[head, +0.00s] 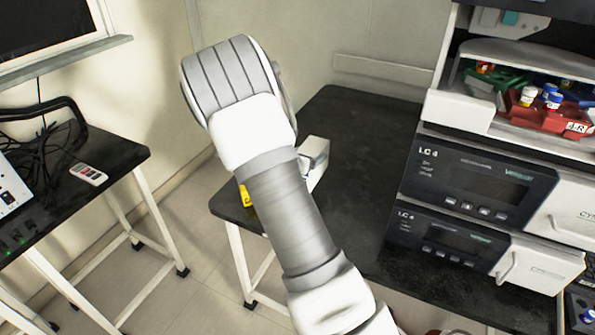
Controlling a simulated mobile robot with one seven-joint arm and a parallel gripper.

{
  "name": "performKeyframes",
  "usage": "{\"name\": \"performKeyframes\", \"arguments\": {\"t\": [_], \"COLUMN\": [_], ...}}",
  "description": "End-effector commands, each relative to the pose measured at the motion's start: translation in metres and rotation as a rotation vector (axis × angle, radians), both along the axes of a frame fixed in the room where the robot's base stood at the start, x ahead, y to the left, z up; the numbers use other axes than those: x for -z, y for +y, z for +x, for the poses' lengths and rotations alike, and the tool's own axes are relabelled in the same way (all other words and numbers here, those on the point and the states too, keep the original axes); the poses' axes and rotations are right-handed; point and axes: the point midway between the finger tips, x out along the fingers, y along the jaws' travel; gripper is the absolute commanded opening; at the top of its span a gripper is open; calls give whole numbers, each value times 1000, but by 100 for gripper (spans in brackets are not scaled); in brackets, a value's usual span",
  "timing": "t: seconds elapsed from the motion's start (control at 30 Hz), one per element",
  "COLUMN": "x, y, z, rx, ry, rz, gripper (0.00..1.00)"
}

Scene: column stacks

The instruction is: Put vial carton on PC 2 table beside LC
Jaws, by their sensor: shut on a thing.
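My arm rises through the middle of the head view and bends at the top. My gripper does not show; the arm seems to cover it. A white blocky shape (315,152) shows just right of the arm, over the dark table (345,118); I cannot tell if it is a carton or part of my wrist. A small yellow piece (246,195) with dark marks peeks out left of the arm, near that table's left edge. I cannot tell which, if either, is the vial carton. The LC stack (470,190), marked LC 4, stands on the table's right.
Another dark table (115,150) at left holds a remote (88,174), black cables (45,125) and a white device (10,188). A floor gap separates the tables. Red and green trays (540,112) with vials sit in the stack's upper bay. Bare tabletop lies left of the stack.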

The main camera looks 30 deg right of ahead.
Motion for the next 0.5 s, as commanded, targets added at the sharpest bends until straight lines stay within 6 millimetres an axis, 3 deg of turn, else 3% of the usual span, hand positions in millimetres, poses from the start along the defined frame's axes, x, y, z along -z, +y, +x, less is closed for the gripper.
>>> {"name": "performKeyframes", "arguments": {"t": [0.2,0.5], "x": [25,41], "y": [42,57], "z": [11,15], "rx": [-1,1], "ry": [-2,-2], "rz": [-2,-2], "gripper": [0,0]}}
